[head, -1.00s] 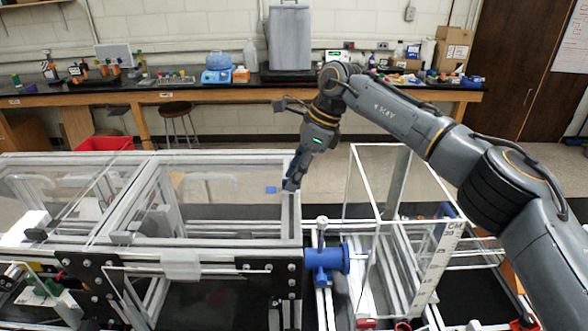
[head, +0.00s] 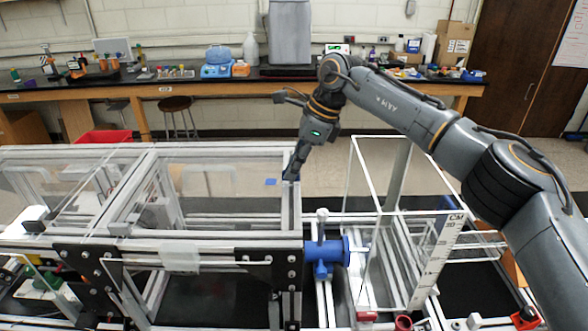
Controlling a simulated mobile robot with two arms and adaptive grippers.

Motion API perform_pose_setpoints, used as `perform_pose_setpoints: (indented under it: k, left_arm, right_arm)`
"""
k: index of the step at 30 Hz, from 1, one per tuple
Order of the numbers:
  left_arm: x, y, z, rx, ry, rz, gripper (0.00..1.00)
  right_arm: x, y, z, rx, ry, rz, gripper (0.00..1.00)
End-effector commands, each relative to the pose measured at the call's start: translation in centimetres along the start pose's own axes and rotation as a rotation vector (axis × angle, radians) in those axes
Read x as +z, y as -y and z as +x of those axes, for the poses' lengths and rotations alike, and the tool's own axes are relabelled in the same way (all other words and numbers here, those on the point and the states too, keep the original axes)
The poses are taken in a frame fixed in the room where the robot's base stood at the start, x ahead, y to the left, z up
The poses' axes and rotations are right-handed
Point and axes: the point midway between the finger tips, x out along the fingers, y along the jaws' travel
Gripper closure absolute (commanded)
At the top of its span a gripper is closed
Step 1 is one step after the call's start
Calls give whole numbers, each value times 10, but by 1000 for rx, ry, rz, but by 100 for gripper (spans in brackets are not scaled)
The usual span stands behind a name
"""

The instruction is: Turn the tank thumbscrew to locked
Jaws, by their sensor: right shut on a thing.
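My right gripper (head: 291,174) points down at the right end of the clear-topped tank frame (head: 228,151), at its upper corner post. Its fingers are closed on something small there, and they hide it. The tank thumbscrew cannot be made out apart from the fingers, so its turn position does not show. The wrist above is tilted, leaning up and to the right. My left gripper is not in view.
A blue cylindrical fitting (head: 326,254) sticks out at the frame's right front. Right of it stands a clear upright tank (head: 371,180) with a centimetre scale (head: 441,247). A bench (head: 110,95) with lab items runs along the back wall.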

Motion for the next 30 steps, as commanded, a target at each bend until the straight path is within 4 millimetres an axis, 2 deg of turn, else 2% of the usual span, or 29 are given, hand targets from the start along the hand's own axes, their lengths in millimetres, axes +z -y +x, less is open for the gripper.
perform_pose_setpoints:
  k: [1,15,30]
  left_arm:
    - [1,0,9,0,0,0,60]
    - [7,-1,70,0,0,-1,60]
    - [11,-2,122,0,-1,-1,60]
  right_arm:
    - [-1,0,3,-14,0,20,100]
    - [-1,-2,4,-172,4,392,100]
    - [2,-4,3,-353,6,832,100]
